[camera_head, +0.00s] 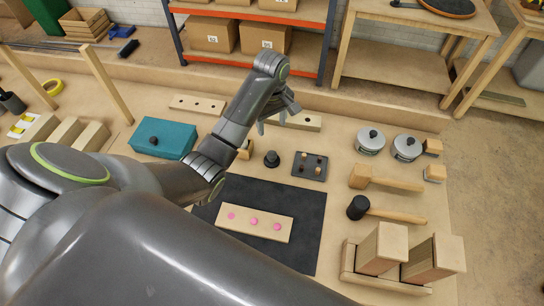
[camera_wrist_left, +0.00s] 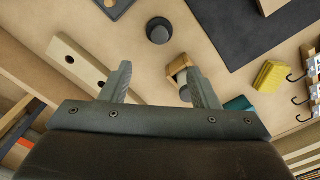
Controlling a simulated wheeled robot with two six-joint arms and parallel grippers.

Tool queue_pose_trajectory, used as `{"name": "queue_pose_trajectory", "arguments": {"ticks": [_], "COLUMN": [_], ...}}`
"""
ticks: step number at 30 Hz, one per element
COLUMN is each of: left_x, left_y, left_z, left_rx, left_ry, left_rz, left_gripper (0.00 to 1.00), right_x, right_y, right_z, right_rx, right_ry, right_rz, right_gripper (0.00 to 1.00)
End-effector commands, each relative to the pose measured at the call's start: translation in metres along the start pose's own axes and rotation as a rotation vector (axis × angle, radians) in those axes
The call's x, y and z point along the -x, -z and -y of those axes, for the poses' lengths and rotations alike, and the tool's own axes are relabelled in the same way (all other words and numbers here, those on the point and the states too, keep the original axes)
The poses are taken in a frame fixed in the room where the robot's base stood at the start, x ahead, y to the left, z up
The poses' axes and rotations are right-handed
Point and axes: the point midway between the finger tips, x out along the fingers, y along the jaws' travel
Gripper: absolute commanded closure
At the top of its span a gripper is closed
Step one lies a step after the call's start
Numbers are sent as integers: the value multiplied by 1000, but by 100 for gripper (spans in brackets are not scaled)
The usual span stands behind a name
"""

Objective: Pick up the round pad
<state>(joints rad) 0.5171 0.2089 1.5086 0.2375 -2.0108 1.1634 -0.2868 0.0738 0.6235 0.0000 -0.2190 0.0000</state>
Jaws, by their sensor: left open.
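A small dark round piece with a raised middle, which looks like the round pad (camera_head: 271,159), stands on the wooden bench top, just beyond the black mat. It also shows in the left wrist view (camera_wrist_left: 159,31), ahead of the fingers. My left gripper (camera_head: 274,118) is open and empty above the bench, on the far side of the pad and apart from it. My right gripper is not in view.
A small wooden block (camera_head: 246,150) stands left of the pad, and a dark tray with small pegs (camera_head: 309,166) right of it. A teal box (camera_head: 163,138) lies further left. The black mat (camera_head: 305,236) carries a board with pink dots (camera_head: 254,222). Mallets lie right.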

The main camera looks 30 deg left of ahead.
Motion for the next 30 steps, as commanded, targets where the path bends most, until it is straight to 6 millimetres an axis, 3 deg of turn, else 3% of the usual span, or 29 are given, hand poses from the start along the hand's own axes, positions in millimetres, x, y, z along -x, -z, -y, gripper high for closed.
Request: {"name": "queue_pose_trajectory", "arguments": {"ticks": [1, 6, 12, 18, 30], "left_x": [-13, -32, -68, -96, -129], "left_y": [0, 0, 0, 0, 1], "left_z": [0, 0, 1, 0, 0], "left_rx": [0, -1, 0, -1, 0], "left_ry": [0, 0, 3, 3, 3], "left_rz": [0, 0, 1, 2, 2], "left_gripper": [45, 45, 45, 45, 45], "right_x": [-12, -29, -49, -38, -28], "right_y": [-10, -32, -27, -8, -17], "right_z": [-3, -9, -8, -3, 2], "right_rx": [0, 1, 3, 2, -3], "right_ry": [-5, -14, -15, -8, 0], "right_rz": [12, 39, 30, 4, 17], "right_gripper": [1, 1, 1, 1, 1]}}
